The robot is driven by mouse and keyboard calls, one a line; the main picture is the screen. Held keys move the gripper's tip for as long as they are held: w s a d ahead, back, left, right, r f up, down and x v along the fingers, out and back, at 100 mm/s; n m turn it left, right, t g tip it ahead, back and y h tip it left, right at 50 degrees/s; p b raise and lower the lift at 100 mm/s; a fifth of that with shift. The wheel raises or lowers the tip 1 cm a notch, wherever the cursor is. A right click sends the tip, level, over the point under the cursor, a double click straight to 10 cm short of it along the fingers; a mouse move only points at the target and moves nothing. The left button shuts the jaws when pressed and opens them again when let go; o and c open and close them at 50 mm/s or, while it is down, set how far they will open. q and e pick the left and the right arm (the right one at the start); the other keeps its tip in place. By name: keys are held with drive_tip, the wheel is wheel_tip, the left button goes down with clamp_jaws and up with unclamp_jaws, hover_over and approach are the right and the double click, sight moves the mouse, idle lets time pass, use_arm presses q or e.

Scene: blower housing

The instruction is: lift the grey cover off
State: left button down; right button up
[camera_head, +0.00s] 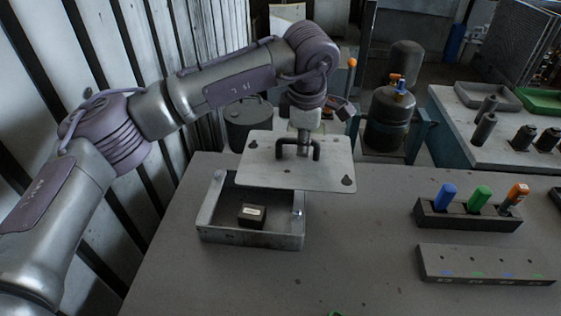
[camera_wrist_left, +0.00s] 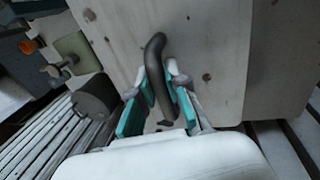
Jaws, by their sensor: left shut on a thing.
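The grey cover (camera_head: 265,172) is a flat plate with a dark bow handle (camera_head: 316,148) on top. It is held above the open grey housing box (camera_head: 250,241), shifted to the right and back of it, so the box's inside shows. A small black block with a pale label (camera_head: 252,215) sits in the box. My left gripper (camera_head: 303,146) is shut on the cover's handle. In the left wrist view the teal-padded fingers (camera_wrist_left: 160,100) close around the dark handle (camera_wrist_left: 153,55), with the cover's plate (camera_wrist_left: 215,50) behind. My right gripper is not in view.
To the right stand a dark holder (camera_head: 468,219) with blue, green and orange pieces and a long grey bar (camera_head: 485,266) with holes. A side bench (camera_head: 500,150) with trays and dark cylinders is at the far right. The table (camera_head: 350,260) between box and holder is clear.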

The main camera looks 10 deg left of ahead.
use_arm(q)
drive_tip(key=shift+w+d+r, duration=0.3)
drive_tip(key=shift+d+r, duration=0.25)
drive_tip(key=shift+d, duration=0.1)
drive_tip(key=shift+d+r, duration=0.1)
drive_tip(key=shift+r, duration=0.2)
drive_tip(key=shift+r+p, duration=2.3)
drive_tip(key=shift+r, duration=1.5)
